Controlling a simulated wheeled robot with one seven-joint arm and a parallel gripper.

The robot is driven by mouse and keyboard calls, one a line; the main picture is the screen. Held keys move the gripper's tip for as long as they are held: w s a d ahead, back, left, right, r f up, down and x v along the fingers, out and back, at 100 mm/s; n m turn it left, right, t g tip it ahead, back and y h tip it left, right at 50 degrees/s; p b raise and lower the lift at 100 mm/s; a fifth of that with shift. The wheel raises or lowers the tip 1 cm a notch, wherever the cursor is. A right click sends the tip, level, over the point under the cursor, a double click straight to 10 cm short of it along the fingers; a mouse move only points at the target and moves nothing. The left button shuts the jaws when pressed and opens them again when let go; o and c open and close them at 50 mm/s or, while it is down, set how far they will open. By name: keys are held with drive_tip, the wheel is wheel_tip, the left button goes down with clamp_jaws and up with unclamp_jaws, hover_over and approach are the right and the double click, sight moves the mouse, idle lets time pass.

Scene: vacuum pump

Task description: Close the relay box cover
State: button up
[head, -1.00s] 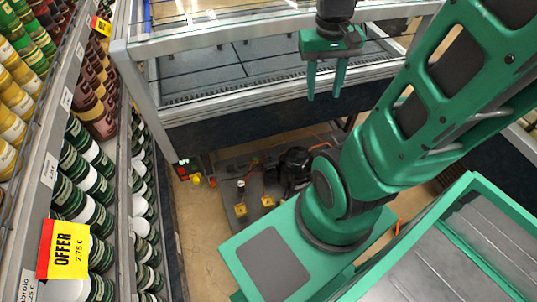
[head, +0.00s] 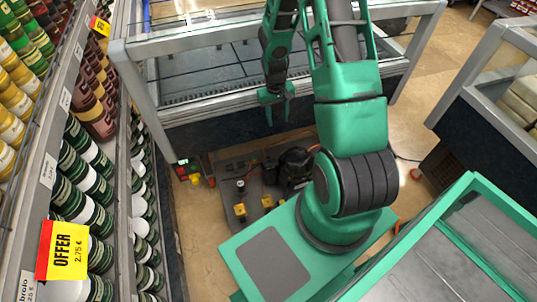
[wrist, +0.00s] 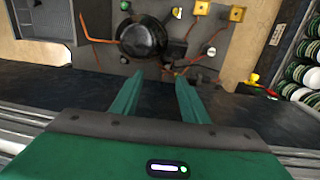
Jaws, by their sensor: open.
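The pump assembly lies on the floor below the glass-topped counter, with a dark base plate, a round black pump (head: 296,165) and yellow fittings. The pump also shows in the wrist view (wrist: 143,38), with orange cables around it. A grey box-like part (wrist: 38,20) shows at the upper left of the wrist view; I cannot tell whether it is the relay box. No relay box cover can be made out clearly. My gripper (head: 278,112) is open and empty, pointing down at the counter's front, apart from the pump. Its two green fingers (wrist: 160,78) show in the wrist view.
The counter (head: 240,113) stands behind the pump. A small control box (head: 187,170) with red, green and yellow parts is left of the pump. A shelf of jars (head: 75,175) lines the left side. Another case (head: 480,75) stands at the right, with open floor between.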

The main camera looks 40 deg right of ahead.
drive_tip(key=y, duration=0.1)
approach(269, 156)
wheel_tip(269, 156, down, 8)
drive_tip(key=shift+f, duration=0.2)
idle(0.3)
drive_tip(key=shift+s, duration=0.1)
drive_tip(key=c, duration=1)
